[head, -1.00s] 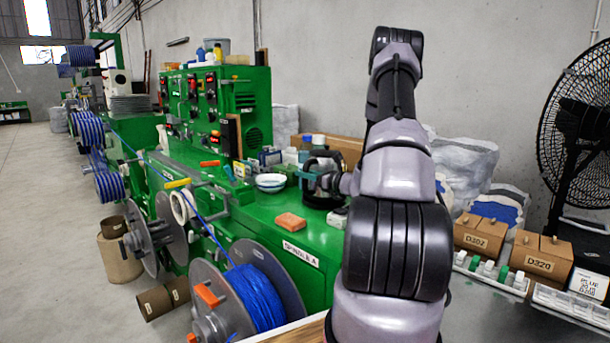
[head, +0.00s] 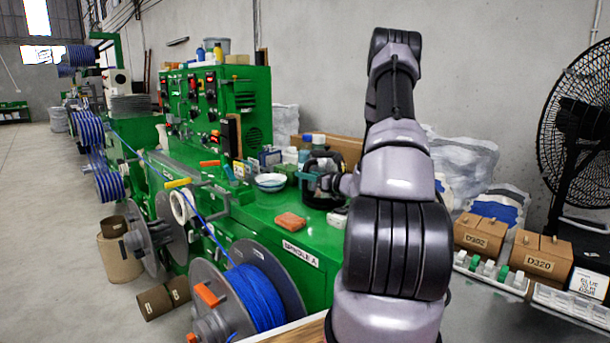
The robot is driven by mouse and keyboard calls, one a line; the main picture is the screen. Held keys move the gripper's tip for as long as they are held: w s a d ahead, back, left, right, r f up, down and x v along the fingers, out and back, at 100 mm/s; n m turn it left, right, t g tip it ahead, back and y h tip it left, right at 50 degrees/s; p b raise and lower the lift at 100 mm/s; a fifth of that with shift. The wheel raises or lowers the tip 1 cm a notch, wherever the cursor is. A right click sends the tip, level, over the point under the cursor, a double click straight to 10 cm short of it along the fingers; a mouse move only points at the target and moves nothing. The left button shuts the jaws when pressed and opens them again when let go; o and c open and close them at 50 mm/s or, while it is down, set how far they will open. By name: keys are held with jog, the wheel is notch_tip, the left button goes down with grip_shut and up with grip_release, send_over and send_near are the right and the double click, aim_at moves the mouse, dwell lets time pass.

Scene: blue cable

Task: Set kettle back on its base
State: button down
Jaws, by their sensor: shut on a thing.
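The kettle (head: 320,166) is dark with a dark lid and stands upright at the back right of the green machine top. My gripper (head: 325,182) is at the kettle's right side, shut on it, and partly hides its body. My arm covers the area just right of it. The kettle's base is hard to make out; a dark round edge (head: 320,203) shows under the kettle. I cannot tell whether the kettle touches it or hangs just above it.
The green top (head: 255,208) is clear in front of the bowl. A cable reel (head: 258,298) stands below.

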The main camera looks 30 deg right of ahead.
jog(key=shift+f, duration=0.4)
jog(key=c, duration=1)
grip_release()
jog(key=shift+v, duration=5.5)
